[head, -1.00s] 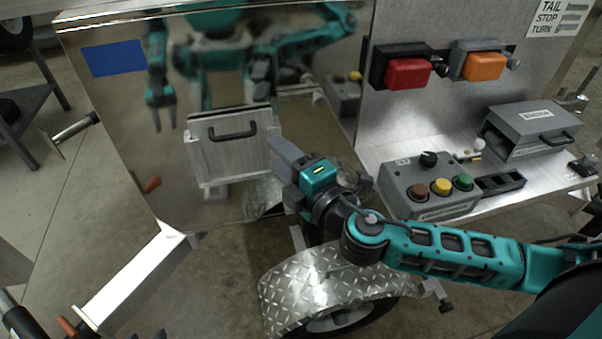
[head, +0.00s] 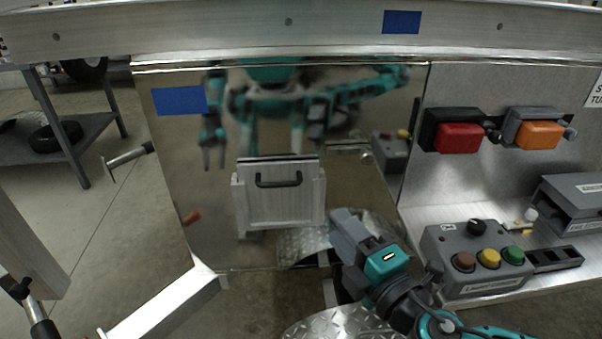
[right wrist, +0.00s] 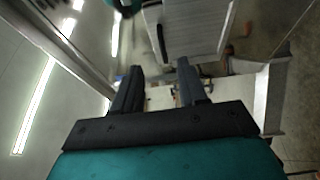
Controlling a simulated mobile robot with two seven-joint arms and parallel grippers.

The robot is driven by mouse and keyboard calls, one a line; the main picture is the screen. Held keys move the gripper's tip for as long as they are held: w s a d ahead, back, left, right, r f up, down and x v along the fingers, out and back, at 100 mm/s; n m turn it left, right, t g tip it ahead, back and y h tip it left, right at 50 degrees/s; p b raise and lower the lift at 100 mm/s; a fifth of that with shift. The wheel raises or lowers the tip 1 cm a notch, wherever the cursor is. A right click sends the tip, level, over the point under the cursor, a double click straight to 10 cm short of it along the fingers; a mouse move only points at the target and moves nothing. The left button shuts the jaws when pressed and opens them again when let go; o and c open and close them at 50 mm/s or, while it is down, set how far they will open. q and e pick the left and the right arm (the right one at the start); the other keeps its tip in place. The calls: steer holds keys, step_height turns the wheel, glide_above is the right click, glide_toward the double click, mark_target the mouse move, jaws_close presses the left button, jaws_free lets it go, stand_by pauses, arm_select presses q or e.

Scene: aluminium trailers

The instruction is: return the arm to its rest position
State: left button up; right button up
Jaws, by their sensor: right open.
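My right gripper (head: 348,228) is in the lower middle of the head view, in front of the polished metal panel (head: 350,110). Its grey fingers point up and left, and it holds nothing. In the right wrist view its two dark fingers (right wrist: 158,85) stand apart with an empty gap between them. My right arm comes in from the bottom edge, mostly cut off.
A control box (head: 460,258) with brown, yellow and green buttons sits on the ledge right of my right gripper. Red (head: 458,138) and orange (head: 538,134) lamps are above it. A diamond-plate fender (head: 345,322) lies below. A metal beam (head: 165,310) extends lower left.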

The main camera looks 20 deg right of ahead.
steer(key=shift+f, duration=0.15)
steer(key=s+a+f+m+g, duration=0.2)
steer(key=s+f+m+g, duration=0.2)
steer(key=f+m, duration=0.5)
steer(key=s+a+f+m+g, duration=0.1)
steer(key=s+f+m+g, duration=0.25)
steer(key=f+m, duration=0.6)
arm_select(q)
steer(key=s+a+r+y+p, duration=0.1)
steer(key=a+r+p, duration=0.2)
steer(key=r+p, duration=0.7)
steer(key=p, duration=0.4)
steer(key=shift+s, duration=0.25)
arm_select(e)
step_height(320, 180, up, 10)
steer(key=s+d+h, duration=0.1)
steer(key=d, duration=0.1)
steer(key=shift+d+f+n, duration=0.2)
steer(key=shift+d+n, duration=0.1)
steer(key=shift+n, duration=0.15)
arm_select(q)
steer(key=shift+f, duration=0.1)
arm_select(e)
steer(key=shift+s+t, duration=0.1)
steer(key=shift+t, duration=0.15)
arm_select(q)
steer(key=shift+d, duration=0.1)
